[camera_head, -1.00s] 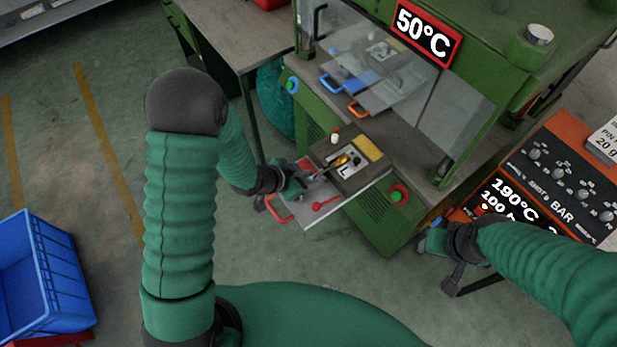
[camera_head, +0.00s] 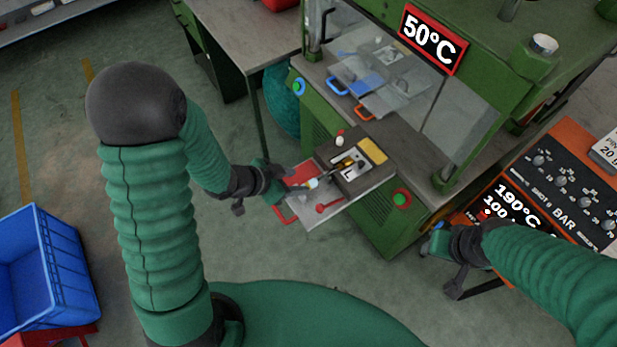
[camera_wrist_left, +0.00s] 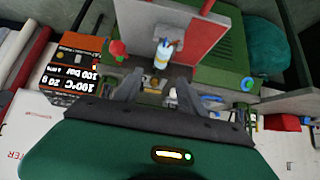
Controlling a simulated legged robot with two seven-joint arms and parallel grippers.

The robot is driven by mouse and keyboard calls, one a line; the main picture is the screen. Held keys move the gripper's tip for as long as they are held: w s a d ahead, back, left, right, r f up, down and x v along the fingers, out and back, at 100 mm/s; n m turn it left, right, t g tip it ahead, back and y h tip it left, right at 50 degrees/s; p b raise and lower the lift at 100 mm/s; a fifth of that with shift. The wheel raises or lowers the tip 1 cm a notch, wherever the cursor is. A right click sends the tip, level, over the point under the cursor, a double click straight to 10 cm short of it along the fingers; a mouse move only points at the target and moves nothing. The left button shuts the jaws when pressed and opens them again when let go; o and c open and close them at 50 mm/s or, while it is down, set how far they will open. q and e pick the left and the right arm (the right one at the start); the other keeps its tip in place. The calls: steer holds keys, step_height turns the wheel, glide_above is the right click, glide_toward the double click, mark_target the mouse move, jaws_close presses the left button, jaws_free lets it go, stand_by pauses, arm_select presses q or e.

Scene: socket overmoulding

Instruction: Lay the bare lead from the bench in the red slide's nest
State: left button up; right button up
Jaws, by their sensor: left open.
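The red slide (camera_head: 300,173) is drawn out from the green press, with a red-orange handle at its outer end. A dark block with a light nest plate (camera_head: 348,172) sits on it. A lead (camera_head: 312,183) with a white and blue end lies over the slide, its other end running toward the nest plate. I cannot tell how deep it sits. The lead's end also shows in the left wrist view (camera_wrist_left: 162,55), beyond the fingers. My left gripper (camera_head: 277,192) is open and apart from the lead, by the slide's outer left edge. My right gripper (camera_head: 433,238) is right of the slide; its jaws are unclear.
A red key-shaped piece (camera_head: 329,207) lies on the slide's pale tray. Blue and orange-handled slides (camera_head: 352,85) stand behind the press's clear guard. A grey bench (camera_head: 245,38) is at the upper left. A blue crate (camera_head: 45,265) stands on the floor at left.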

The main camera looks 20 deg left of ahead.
arm_select(q)
steer(key=p+v, duration=0.5)
steer(key=v, duration=0.3)
steer(key=w+a+r+n+g+y, duration=0.1)
steer(key=a+r+n+y, duration=0.25)
steer(key=a+y, duration=0.2)
steer(key=s+d+r+n+g, duration=0.1)
steer(key=s+d+n+g, duration=0.2)
steer(key=s+d, duration=0.3)
steer(key=shift+s+d+n+b, duration=0.25)
steer(key=shift+n+b, duration=0.2)
steer(key=shift+n, duration=0.1)
